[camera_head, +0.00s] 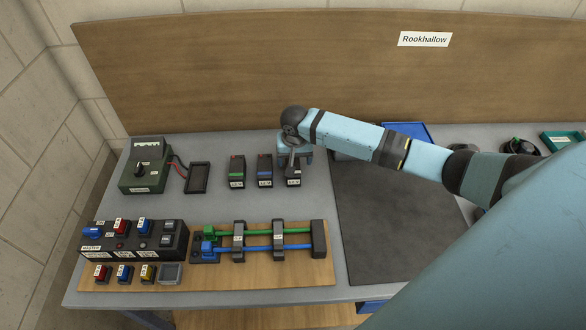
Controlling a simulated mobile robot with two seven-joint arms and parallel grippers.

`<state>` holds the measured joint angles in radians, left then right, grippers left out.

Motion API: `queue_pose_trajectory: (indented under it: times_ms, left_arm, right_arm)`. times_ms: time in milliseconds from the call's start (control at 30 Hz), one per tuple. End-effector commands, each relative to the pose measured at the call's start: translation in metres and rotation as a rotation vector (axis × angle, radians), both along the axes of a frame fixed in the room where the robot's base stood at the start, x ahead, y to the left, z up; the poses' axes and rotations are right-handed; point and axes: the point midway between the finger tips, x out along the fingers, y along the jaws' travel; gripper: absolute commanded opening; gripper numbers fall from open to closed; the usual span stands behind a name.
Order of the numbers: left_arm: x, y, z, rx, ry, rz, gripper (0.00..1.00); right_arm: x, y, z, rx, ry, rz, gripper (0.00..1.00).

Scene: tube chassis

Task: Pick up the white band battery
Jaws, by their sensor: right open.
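Three dark batteries stand in a row at the back of the grey bench. The left one (236,178) shows a green band and the middle one (265,176) a blue band. My right gripper (293,160) is open and points down over this right battery. I cannot tell whether its fingers are around the battery or just above it. My left gripper is not in view.
A green box with a knob (142,178) and a black tray (198,178) stand to the left. In front are a switch panel (133,245) and a board with green and blue tubes (300,268).

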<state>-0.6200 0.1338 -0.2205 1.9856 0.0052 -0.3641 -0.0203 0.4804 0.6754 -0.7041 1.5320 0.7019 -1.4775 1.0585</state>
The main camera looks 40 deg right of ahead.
Motion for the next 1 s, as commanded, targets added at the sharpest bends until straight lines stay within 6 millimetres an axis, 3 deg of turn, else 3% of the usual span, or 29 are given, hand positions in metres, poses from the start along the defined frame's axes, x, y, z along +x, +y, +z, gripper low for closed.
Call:
queue_pose_trajectory:
  times_ms: [233, 533, 833, 867, 1000]
  left_arm:
    - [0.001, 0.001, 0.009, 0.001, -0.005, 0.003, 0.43]
    - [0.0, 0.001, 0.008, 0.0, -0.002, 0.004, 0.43]
    - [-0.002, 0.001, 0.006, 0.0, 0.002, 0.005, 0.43]
    - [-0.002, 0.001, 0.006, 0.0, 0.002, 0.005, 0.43]
    - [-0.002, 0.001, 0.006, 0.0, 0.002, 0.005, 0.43]
  right_arm:
    - [0.005, 0.002, -0.034, -0.001, 0.002, 0.0, 0.77]
    - [0.006, 0.001, -0.039, -0.001, -0.001, 0.0, 0.77]
    - [0.006, 0.001, -0.039, -0.001, -0.001, 0.0, 0.08]
    - [0.007, 0.001, -0.038, 0.0, -0.002, 0.0, 0.04]
    - [0.007, 0.001, -0.038, 0.0, -0.002, 0.0, 0.04]
